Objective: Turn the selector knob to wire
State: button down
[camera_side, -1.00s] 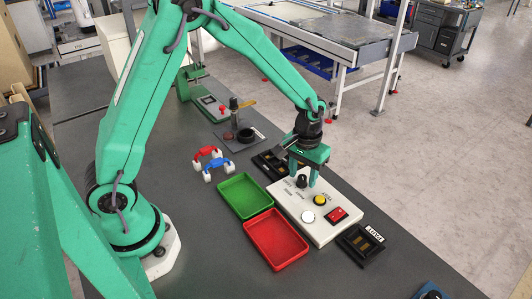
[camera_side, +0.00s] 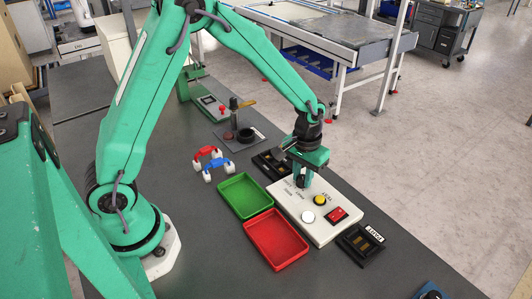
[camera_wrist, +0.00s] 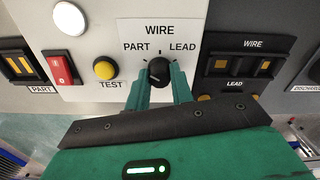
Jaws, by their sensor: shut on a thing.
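The selector knob (camera_wrist: 158,69) is black and round, on the white control panel (camera_wrist: 215,17). In the wrist view, PART is printed to its left, WIRE above it and LEAD to its right. I cannot tell surely which label its pointer faces. My gripper (camera_wrist: 159,76) has its two green fingers on either side of the knob, shut on it. In the side view my gripper (camera_side: 303,182) reaches down onto the panel (camera_side: 318,230) at its upper left part, and its fingers hide most of the knob.
A yellow TEST button (camera_wrist: 105,68), a red rocker switch (camera_wrist: 62,67) and a white round button (camera_wrist: 69,18) are near the knob. Black terminal blocks flank the panel. Green (camera_side: 264,205) and red (camera_side: 300,260) trays lie left of it in the side view.

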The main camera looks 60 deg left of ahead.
aim_at(302, 177)
jog(key=m, duration=1.1)
dwell(0.3)
jog(key=shift+m, duration=0.3)
jog(key=c, duration=1.2)
grip_release()
jog(key=shift+r, duration=0.1)
jog(key=shift+r, duration=3.85)
